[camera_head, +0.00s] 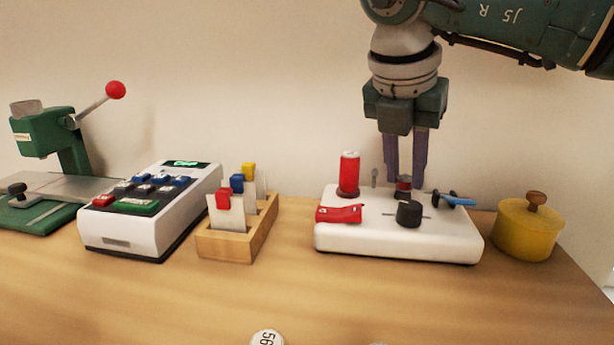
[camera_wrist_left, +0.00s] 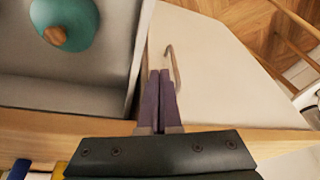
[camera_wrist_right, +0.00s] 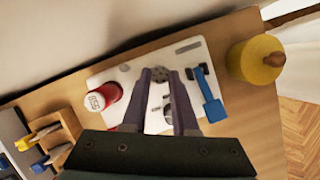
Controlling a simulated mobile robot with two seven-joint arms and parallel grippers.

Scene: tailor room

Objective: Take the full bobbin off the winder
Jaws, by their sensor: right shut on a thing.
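The winder is a white box (camera_head: 365,240) on the wooden table. It carries a red thread spool (camera_head: 348,176), a red part (camera_head: 340,213), a black knob (camera_head: 409,215) and a blue-handled lever (camera_head: 457,200). The bobbin (camera_head: 404,184) shows red between the fingertips of my right gripper (camera_head: 405,188), low over the winder's back right part. The right gripper (camera_wrist_right: 159,74) is shut on the bobbin, whose round end (camera_wrist_right: 159,73) shows dark in the right wrist view. I cannot tell whether the bobbin is still on its spindle. My left gripper (camera_wrist_left: 160,73) is shut and empty, away from the winder.
A yellow lidded pot (camera_head: 526,230) stands right of the winder. To the left are a wooden rack (camera_head: 257,232) with coloured-tab cards, a white keypad machine (camera_head: 130,235) and a green press (camera_head: 62,140). The left wrist view shows a teal knobbed thing (camera_wrist_left: 68,20) and a hook (camera_wrist_left: 172,65).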

